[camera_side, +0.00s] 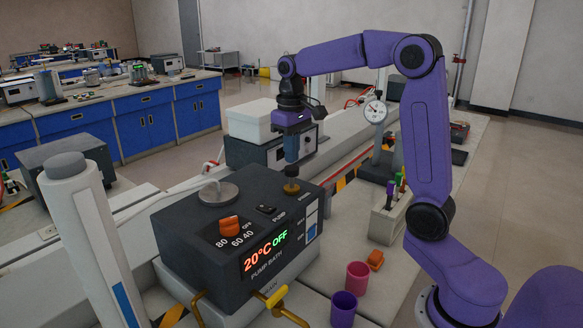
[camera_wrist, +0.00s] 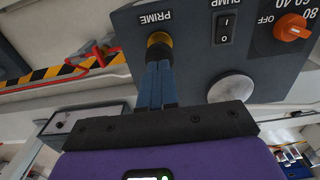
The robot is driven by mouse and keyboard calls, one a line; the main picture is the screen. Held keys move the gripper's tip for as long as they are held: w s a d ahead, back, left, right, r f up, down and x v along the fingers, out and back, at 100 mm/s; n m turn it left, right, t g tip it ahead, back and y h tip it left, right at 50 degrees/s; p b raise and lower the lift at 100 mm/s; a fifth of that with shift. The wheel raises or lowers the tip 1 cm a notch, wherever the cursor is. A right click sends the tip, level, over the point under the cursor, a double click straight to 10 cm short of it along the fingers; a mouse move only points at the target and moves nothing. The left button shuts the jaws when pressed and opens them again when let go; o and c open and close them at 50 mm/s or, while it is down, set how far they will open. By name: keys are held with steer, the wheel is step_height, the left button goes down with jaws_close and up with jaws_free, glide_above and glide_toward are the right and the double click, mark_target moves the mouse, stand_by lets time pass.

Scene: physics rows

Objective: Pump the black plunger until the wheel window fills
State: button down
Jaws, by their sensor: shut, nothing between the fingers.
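The dark pump bath (camera_side: 232,220) has a small plunger (camera_side: 291,187) at its back right top corner. In the wrist view the plunger (camera_wrist: 160,44) shows a brass collar beside the word PRIME; its top is partly hidden by my fingers. My gripper (camera_side: 291,170) points straight down over the plunger with its blue fingers shut and empty. The tips (camera_wrist: 158,68) are at or just above the plunger; I cannot tell if they touch. A window (camera_side: 312,222) on the bath's front right shows white above and blue low down; no wheel can be made out.
A round metal lid (camera_side: 218,193), an orange knob (camera_side: 229,224) and a black PUMP switch (camera_side: 265,209) are on the bath's top. The display reads 20°C OFF. Pink (camera_side: 358,275) and purple (camera_side: 344,308) cups stand at right. A dial gauge (camera_side: 375,111) stands behind.

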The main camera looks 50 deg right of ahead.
mark_target(291, 167)
stand_by(0.3)
steer(key=shift+f, duration=1.85)
steer(key=shift+r, duration=1.85)
steer(key=shift+f, duration=0.1)
steer(key=shift+f, duration=1.75)
steer(key=shift+r, duration=1.9)
